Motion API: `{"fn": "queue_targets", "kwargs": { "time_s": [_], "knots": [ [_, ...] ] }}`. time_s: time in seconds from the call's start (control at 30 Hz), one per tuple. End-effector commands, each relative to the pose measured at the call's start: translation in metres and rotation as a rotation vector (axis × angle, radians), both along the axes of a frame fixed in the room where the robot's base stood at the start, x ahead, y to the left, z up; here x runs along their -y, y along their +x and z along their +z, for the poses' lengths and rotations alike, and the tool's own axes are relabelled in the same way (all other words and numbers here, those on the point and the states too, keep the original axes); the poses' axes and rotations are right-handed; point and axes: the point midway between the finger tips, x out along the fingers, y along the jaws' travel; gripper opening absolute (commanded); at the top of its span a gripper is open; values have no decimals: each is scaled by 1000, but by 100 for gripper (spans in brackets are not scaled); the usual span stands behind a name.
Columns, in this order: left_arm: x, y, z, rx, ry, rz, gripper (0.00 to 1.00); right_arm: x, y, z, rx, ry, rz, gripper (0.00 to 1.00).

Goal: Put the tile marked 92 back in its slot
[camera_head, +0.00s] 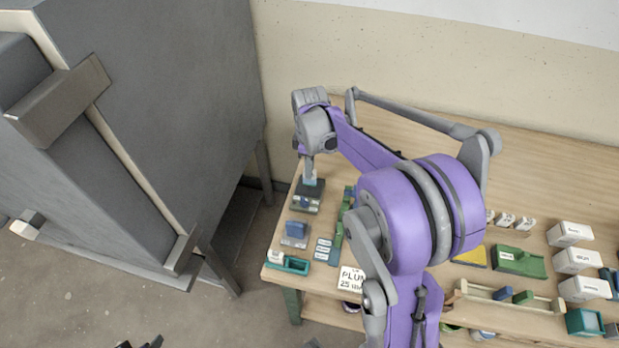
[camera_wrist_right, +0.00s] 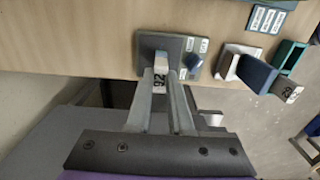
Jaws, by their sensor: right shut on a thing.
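The tile marked 92 (camera_wrist_right: 159,84) is between the fingers of my right gripper (camera_wrist_right: 167,82), which is shut on it. The number and a pale end of the tile show in the right wrist view. The tile is at a grey slotted block (camera_wrist_right: 147,43) with small white labels; I cannot tell whether it is in a slot. In the head view my right gripper (camera_head: 310,174) is right over this dark block (camera_head: 306,197) near the table's left end. Dark pieces at the bottom edge of the head view may be my left gripper (camera_head: 140,343); its jaws are unclear.
A blue block on a grey base (camera_head: 294,231) stands just in front. Near it are a green tray (camera_head: 289,266), a labelled panel (camera_head: 324,248) and a PLUM card (camera_head: 352,279). White boxes (camera_head: 570,233) stand at the right. A large grey cabinet (camera_head: 190,120) is left of the table.

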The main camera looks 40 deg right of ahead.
Motion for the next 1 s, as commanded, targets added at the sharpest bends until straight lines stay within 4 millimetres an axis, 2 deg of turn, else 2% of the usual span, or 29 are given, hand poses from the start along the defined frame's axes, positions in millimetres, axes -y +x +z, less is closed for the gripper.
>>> {"fn": "queue_targets", "kwargs": {
  "time_s": [0.03,0.6,1.0],
  "knots": [
    [0,2,7,4,0,0,54,0,1,9,2,0,0,0],
    [0,15,41,28,0,0,54,0,1,59,1,0,-1,0],
    [0,15,40,28,0,0,54,-1,0,59,0,0,2,0]
  ]
}}
